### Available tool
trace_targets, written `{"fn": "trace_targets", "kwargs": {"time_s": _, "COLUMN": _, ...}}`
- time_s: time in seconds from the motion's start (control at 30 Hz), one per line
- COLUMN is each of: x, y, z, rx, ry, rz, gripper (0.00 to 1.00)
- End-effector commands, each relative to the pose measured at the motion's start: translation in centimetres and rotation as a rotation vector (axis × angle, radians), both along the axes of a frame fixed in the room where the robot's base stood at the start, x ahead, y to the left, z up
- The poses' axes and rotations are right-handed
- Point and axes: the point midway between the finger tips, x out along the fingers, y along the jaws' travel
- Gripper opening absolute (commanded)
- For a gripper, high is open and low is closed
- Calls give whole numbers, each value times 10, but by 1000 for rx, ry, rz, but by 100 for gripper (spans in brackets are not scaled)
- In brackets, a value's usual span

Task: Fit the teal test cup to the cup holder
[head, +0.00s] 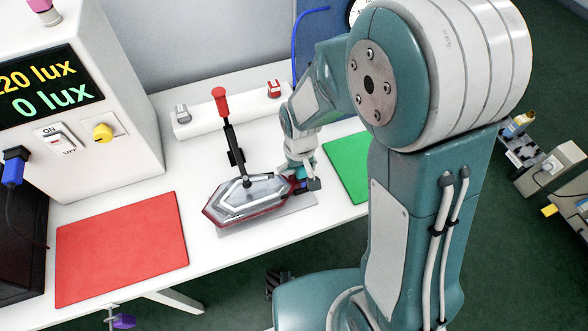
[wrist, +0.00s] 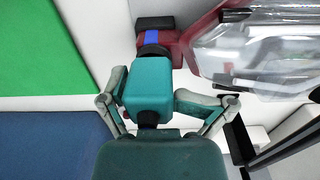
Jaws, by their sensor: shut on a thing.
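The teal test cup (wrist: 147,92) is a blocky teal piece in the middle of the wrist view. My gripper (wrist: 148,98) is shut on it, one finger on each side. In the head view my gripper (head: 303,180) is at the right end of the tail lamp. Just beyond the cup is a dark socket-like piece (wrist: 155,41) with a blue band, beside the lamp's dark red end. I cannot tell whether it is the cup holder, or whether the cup is seated in it or only lined up. The tail lamp (head: 250,200) has a clear lens and red rim.
A clamp with a red handle (head: 220,95) stands over the lamp. A white rail (head: 205,119) behind carries a grey piece (head: 181,114) and a red piece (head: 274,88). A red mat (head: 120,250) lies left, a green mat (head: 347,165) right. A lux meter box (head: 90,100) stands left.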

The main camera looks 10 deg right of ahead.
Motion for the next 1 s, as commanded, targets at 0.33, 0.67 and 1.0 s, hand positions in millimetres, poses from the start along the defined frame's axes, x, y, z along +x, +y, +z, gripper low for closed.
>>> {"fn": "trace_targets", "kwargs": {"time_s": 0.33, "x": -3, "y": -6, "z": 15, "rx": -6, "ry": 12, "rz": -2, "gripper": 66}}
{"fn": "trace_targets", "kwargs": {"time_s": 0.67, "x": -1, "y": 3, "z": 71, "rx": -12, "ry": 5, "rz": -1, "gripper": 66}}
{"fn": "trace_targets", "kwargs": {"time_s": 1.0, "x": -1, "y": 6, "z": 105, "rx": -12, "ry": 5, "rz": -1, "gripper": 66}}
